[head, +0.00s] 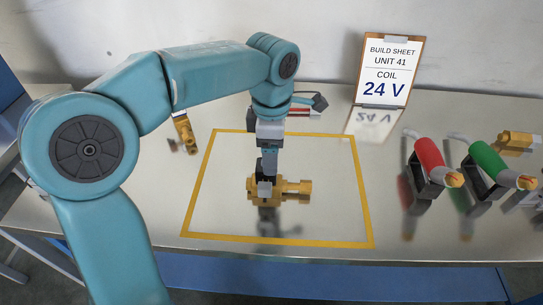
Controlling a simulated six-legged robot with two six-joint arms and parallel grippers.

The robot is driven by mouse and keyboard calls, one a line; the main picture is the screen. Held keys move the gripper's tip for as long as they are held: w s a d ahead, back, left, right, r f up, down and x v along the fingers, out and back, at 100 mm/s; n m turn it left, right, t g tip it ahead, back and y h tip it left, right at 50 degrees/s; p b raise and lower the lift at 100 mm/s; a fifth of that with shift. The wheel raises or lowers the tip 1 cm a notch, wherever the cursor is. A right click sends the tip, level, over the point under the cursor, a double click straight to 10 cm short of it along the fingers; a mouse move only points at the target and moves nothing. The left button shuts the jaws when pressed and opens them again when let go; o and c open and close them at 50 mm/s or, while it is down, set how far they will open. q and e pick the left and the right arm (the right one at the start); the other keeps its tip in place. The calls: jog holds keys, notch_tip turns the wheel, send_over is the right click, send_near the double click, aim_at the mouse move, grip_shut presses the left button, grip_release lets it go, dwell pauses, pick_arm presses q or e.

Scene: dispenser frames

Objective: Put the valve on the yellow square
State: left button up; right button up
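A brass-coloured valve (293,189) lies across my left gripper (265,188), its body to both sides of the dark fingers. The gripper points straight down and looks shut on the valve. In the picture the valve is inside the yellow square (208,237), a yellow outline on the shiny table. A dark shadow or reflection shows below the valve with a gap, so it looks held a little above the surface. The fingers hide part of the valve. My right gripper is not in view.
A build sheet (390,70) reading "COIL 24 V" stands at the back. A red tool (430,152) and a green tool (487,157) rest in dark holders at right. Brass parts lie at far right (518,143) and left (184,133). A red-and-white item (303,111) lies behind my arm.

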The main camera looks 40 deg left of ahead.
pick_arm(q)
notch_tip(320, 180, up, 9)
jog(key=p, duration=0.1)
jog(key=shift+p, duration=0.35)
dwell(0.3)
